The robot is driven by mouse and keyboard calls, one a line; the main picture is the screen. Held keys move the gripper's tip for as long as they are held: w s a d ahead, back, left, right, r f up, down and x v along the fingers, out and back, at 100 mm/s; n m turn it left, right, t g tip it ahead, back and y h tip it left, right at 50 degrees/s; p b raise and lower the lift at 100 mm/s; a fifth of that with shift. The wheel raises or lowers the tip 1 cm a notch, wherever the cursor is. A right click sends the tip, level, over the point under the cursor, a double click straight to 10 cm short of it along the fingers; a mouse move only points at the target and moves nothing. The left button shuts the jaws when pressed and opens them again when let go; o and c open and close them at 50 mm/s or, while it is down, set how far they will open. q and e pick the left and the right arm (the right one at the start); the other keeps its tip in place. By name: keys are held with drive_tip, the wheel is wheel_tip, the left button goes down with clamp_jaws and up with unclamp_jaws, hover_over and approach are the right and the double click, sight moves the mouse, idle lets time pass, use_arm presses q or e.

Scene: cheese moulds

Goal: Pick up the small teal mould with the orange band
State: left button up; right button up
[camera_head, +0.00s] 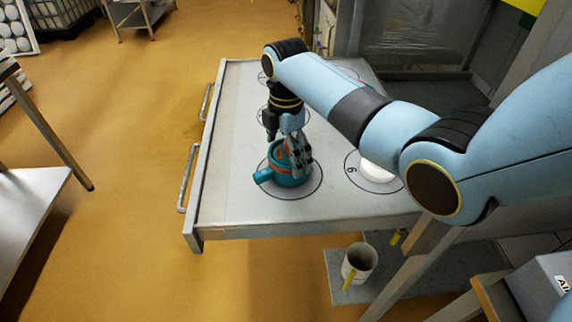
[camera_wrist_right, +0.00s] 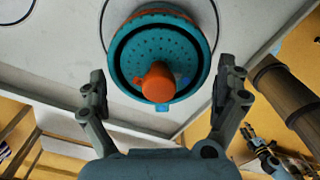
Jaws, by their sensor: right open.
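The small teal mould with the orange band (camera_head: 288,178) stands on the table inside a drawn circle near the front. A teal stub sticks out to its left. My right gripper (camera_head: 286,150) points down over it, with fingers apart around its upper part. In the right wrist view, the mould (camera_wrist_right: 160,60) shows a perforated teal face, orange at its far edge and an orange knob. The open fingers of my right gripper (camera_wrist_right: 162,75) lie to either side, with visible gaps in the picture. Contact is not visible. My left gripper is not seen in the head view.
A white round thing (camera_head: 378,171) sits in a numbered circle to the right on the grey table (camera_head: 235,190). More circles lie behind, partly hidden by my arm. The table's left side is clear.

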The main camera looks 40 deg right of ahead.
drive_tip(key=shift+f, duration=0.6)
drive_tip(key=c, duration=0.9)
drive_tip(key=shift+o, duration=0.2)
drive_tip(key=shift+r, duration=0.1)
